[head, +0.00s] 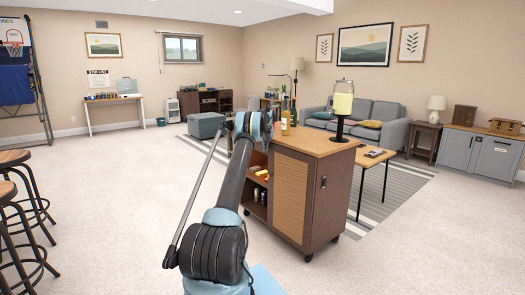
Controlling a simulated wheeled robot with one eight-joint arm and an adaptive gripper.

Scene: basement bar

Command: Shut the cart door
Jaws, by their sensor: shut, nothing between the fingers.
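The brown cart (331,207) stands in the middle on small casters, with a light wood top. Its slatted wood door panel (291,197) covers the right part of the front. To its left, open shelves (256,200) show small items, so that side of the cart is uncovered. A small dark fitting (323,182) sits on the cart's right side face. My gripper (263,124) is at the end of my raised arm, near the left edge of the cart top. It is shut and small in view, partly hidden by my own wrist. I see nothing held. Contact with the cart cannot be told.
A side table (372,160) is close behind the cart at right. Bar stools (20,195) stand at the left. Open carpet (120,200) lies left of the cart and in front.

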